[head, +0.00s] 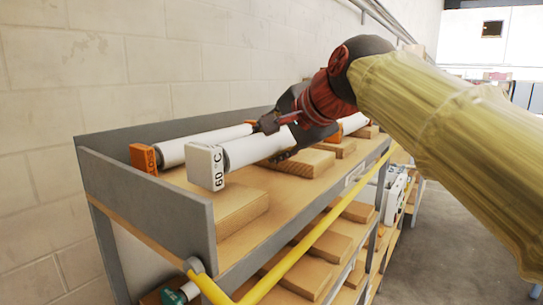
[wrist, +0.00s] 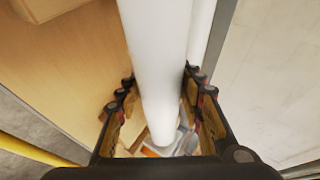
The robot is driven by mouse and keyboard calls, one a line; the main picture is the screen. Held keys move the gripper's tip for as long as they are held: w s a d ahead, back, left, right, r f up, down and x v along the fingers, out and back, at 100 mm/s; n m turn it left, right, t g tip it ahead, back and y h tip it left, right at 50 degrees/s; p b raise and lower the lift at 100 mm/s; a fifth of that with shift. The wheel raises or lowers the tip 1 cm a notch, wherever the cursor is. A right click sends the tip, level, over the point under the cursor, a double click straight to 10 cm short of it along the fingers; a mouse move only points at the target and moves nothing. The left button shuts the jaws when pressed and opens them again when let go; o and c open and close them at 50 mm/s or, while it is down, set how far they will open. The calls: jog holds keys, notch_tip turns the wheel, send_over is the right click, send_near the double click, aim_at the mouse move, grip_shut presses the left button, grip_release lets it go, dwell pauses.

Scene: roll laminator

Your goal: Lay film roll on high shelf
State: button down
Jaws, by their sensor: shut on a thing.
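The film roll (head: 250,149) is a white cylinder with a square white end cap marked "60 °C". It lies level over the top shelf (head: 290,197), its capped end toward the shelf's near left end. My gripper (head: 290,128) is shut around the roll toward its far end. In the wrist view the roll (wrist: 158,50) runs between the two fingers of my gripper (wrist: 162,98). The roll is over the wooden blocks (head: 236,205); I cannot tell whether it touches them. Its far end is hidden by my gripper in the head view.
A second white roll (head: 205,143) with an orange end cap lies behind, along the back wall of the shelf. Another orange-capped roll (head: 354,123) shows beyond my gripper. A grey side panel (head: 145,210) and yellow rail (head: 300,255) border the shelf. Lower shelves hold more blocks.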

jog(key=shift+s+f, duration=0.15)
jog(key=shift+f, duration=1.1)
jog(key=shift+f, duration=0.15)
jog(key=c, duration=1.6)
grip_release()
jog(key=shift+f, duration=0.2)
jog(key=shift+c, duration=0.2)
jog(key=o, duration=0.4)
jog(key=shift+r, duration=0.1)
jog(key=shift+o, duration=0.4)
jog(key=shift+d+r, duration=0.15)
jog(key=shift+r, duration=0.2)
jog(key=b+v, duration=0.1)
jog(key=v, duration=1)
jog(key=shift+s, duration=0.3)
